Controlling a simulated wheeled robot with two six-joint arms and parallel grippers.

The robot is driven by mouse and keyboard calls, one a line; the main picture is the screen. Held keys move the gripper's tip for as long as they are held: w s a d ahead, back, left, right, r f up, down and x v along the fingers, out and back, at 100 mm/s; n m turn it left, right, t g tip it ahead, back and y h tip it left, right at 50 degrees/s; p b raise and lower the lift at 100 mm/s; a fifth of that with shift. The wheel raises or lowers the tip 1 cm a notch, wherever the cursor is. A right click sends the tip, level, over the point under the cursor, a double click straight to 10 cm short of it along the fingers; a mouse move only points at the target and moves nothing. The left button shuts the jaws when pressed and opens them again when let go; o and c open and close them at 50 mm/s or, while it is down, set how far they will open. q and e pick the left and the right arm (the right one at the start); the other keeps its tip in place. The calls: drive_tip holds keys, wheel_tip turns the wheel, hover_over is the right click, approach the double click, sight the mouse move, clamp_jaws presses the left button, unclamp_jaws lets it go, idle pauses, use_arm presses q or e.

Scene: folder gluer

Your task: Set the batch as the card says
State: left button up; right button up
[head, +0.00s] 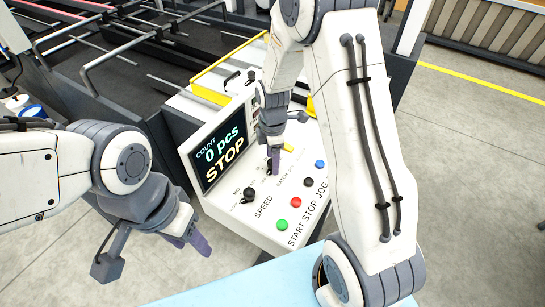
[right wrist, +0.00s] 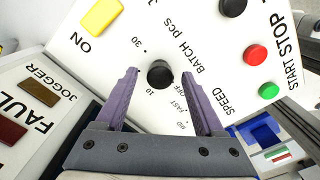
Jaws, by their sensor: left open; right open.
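The control panel's black batch knob (right wrist: 159,74) shows in the right wrist view, with the marks 10 and 30 and the label BATCH pcs near it. My right gripper (right wrist: 157,78) is open, with a purple finger on each side of the knob; contact cannot be told. In the head view my right gripper (head: 273,162) is over the panel and largely covers that knob. I cannot read the knob's pointer. The screen (head: 219,148) reads COUNT 0 pcs STOP. My left gripper (head: 199,240) is open and empty, left of the panel's front. No card is readable.
The panel carries a speed knob (head: 249,194), a green START button (head: 282,225), a red STOP button (head: 297,202), a black button (head: 308,182), a blue button (head: 319,163) and a yellow ON switch (right wrist: 102,15). A JOGGER and FAULT panel (right wrist: 30,112) stands at the wrist view's left.

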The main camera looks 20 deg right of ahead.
clamp_jaws()
